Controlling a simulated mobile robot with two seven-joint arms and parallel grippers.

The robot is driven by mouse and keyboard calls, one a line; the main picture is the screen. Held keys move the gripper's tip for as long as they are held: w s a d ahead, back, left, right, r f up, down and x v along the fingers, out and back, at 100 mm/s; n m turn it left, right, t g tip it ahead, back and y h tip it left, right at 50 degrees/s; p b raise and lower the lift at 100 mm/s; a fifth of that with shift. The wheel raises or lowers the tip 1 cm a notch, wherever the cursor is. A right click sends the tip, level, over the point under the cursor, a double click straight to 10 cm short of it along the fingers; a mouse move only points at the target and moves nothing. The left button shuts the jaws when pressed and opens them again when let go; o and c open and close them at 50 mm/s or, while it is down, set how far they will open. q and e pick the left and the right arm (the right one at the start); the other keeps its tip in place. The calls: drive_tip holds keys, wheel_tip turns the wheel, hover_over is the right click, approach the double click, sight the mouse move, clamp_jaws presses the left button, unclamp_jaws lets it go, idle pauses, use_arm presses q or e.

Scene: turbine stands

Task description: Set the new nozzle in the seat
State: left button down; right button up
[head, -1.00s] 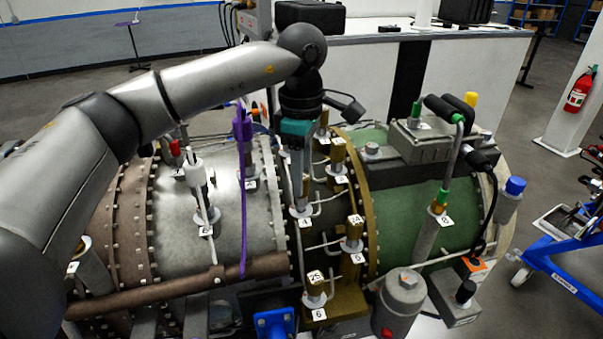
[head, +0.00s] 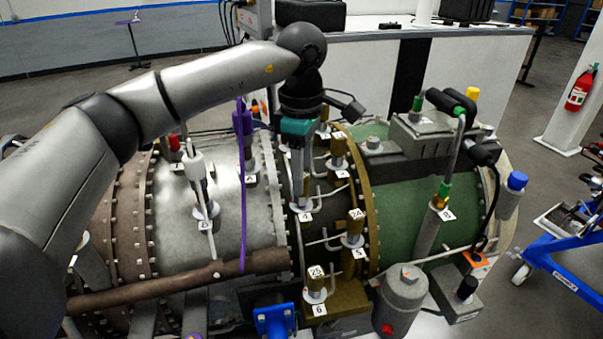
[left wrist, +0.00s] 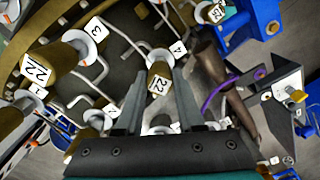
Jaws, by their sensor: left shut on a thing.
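My left gripper (head: 301,203) points straight down at the seat marked 4 on the dark middle band of the turbine. In the left wrist view its two fingers (left wrist: 158,95) are shut on a brass nozzle (left wrist: 160,70) with a numbered white tag. The nozzle's end is at the white ring of seat 4 (left wrist: 167,54). I cannot tell whether it is fully seated. In the head view the fingers hide most of this nozzle. The seat's 4 tag (head: 305,217) shows just below the fingertips. My right gripper is in neither view.
Other brass nozzles stand close by: one behind on the right (head: 338,150), one in front on the right (head: 354,228), one at seat 6 (head: 315,285). Thin bent pipes run between them. A purple strap (head: 242,205) hangs to the left.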

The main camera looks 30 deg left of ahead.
use_arm(q)
drive_tip(key=shift+s+d+f, duration=0.1)
drive_tip(key=shift+s+f, duration=0.05)
drive_tip(key=shift+f, duration=0.45)
drive_tip(key=c, duration=0.9)
unclamp_jaws()
drive_tip(key=shift+o, duration=1.4)
drive_tip(key=shift+w, duration=0.2)
drive_tip(key=o, duration=0.3)
drive_tip(key=shift+r, duration=0.2)
drive_tip(key=shift+o, duration=0.2)
drive_tip(key=shift+r, duration=0.1)
